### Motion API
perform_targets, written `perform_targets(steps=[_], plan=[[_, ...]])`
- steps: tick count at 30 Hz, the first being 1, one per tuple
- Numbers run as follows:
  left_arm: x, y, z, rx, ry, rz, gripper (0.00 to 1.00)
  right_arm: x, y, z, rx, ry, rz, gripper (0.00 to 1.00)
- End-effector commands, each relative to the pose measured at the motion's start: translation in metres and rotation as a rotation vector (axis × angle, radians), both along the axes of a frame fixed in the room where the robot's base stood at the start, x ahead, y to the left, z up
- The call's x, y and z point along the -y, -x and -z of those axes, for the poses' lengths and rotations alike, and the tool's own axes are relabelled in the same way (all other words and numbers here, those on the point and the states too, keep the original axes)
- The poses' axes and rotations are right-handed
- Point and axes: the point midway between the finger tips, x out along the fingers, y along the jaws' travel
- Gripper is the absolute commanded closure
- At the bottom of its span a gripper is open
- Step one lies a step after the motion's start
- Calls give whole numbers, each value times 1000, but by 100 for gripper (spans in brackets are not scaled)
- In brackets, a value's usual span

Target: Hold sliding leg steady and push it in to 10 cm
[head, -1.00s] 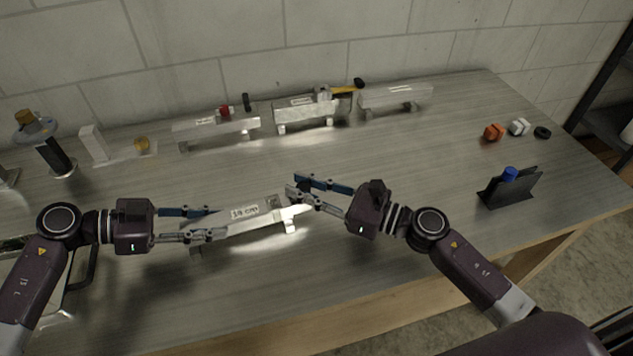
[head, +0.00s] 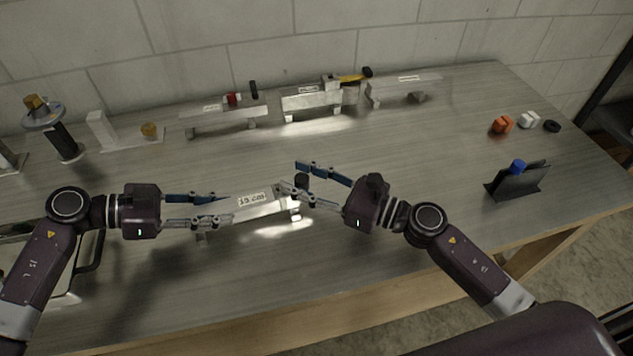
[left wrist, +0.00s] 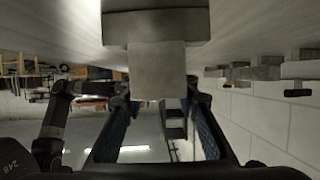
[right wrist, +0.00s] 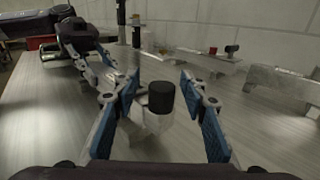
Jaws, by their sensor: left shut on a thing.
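The aluminium piece (head: 255,206) with a "cm" label, its figures hard to read, is at mid-table in the head view. My left gripper (head: 221,208) is shut on its left end. Its grey end face (left wrist: 157,70) shows in the left wrist view. The sliding leg at its right end carries a black knob (head: 302,181). My right gripper (head: 299,180) is open around this end, one finger on each side. In the right wrist view, the knob (right wrist: 161,97) stands upright between the open fingers, apart from both. Fingers partly hide the leg in the head view.
Several aluminium pieces, one of them the trailer (head: 224,118) with a red knob, stand along the back. A black holder (head: 518,183) with a blue item stands at right. Orange (head: 502,124) and white blocks lie behind it. Table right of centre is clear.

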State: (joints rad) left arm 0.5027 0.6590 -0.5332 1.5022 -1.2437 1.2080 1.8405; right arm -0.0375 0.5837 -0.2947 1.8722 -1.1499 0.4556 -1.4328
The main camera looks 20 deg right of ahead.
Motion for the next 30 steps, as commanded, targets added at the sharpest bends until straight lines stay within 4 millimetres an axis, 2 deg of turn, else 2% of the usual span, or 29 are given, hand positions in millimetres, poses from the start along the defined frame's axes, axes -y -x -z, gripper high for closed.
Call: perform_targets(steps=[18,23,30], plan=[[-1,-1,0,0,0,-3,100,78,68,1,-3,0,-1,60],[-1,-1,0,0,0,-3,100,86,75,1,0,1,-2,60],[-1,-1,-1,0,0,-3,100,87,76,0,1,1,-2,60]])
